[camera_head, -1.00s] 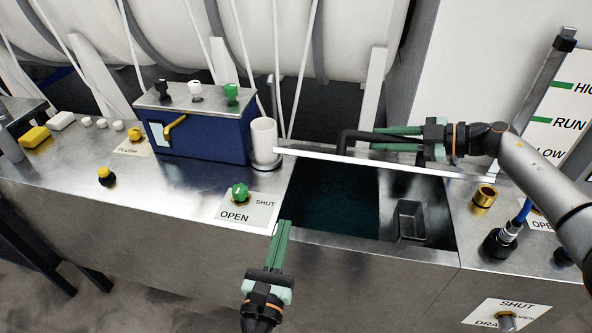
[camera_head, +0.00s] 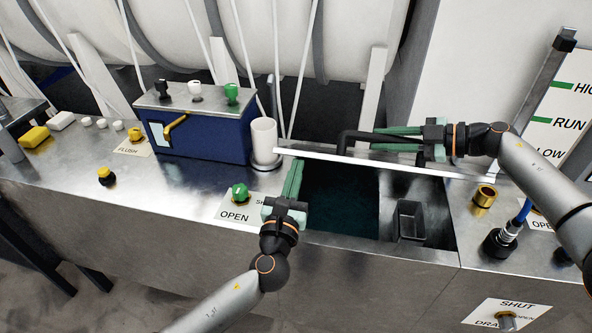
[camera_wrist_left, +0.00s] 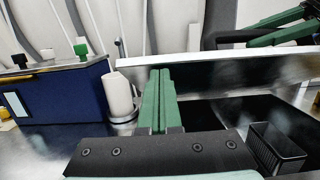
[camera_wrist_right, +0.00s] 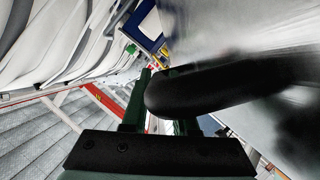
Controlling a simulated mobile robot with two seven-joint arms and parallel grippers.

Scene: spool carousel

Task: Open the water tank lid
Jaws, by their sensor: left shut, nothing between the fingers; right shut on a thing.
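The water tank lid (camera_head: 400,166) is raised and seen nearly edge-on as a bright metal strip along the back of the tank opening. Its black handle (camera_head: 345,141) stands on the far side. My right gripper (camera_head: 376,139) is shut on this handle, which also shows as a thick black bar in the right wrist view (camera_wrist_right: 235,85). The open tank (camera_head: 340,200) shows dark water below. My left gripper (camera_head: 298,162) is shut and empty at the tank's left edge, its tips close to the lid's left end. In the left wrist view its fingers (camera_wrist_left: 160,75) point toward the lid (camera_wrist_left: 220,63); contact cannot be told.
A white roll (camera_head: 264,138) and a blue box with knobs (camera_head: 205,130) stand left of the tank. A green knob (camera_head: 239,192) sits near my left gripper. A black basket (camera_head: 410,220) is inside the tank. A brass fitting (camera_head: 484,196) and blue hose are at the right.

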